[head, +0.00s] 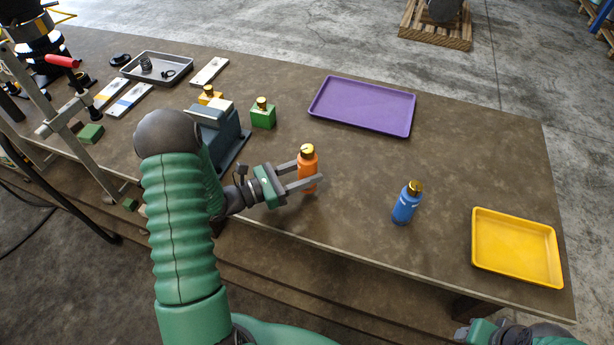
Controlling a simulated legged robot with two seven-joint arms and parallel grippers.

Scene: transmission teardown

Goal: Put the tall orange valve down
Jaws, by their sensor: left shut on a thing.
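The tall orange valve (307,160) is an upright orange cylinder with a gold top, near the front edge of the table in the head view. My left gripper (304,181) is shut on it, with one finger passing in front of its lower body. I cannot tell whether its base touches the table.
A blue valve (406,203) stands to the right. A purple tray (318,107) lies behind and a yellow tray (481,255) at the right end; both look empty. A green block valve (263,116) and a grey-blue fixture (222,140) stand left. The table (350,215) between the valves is clear.

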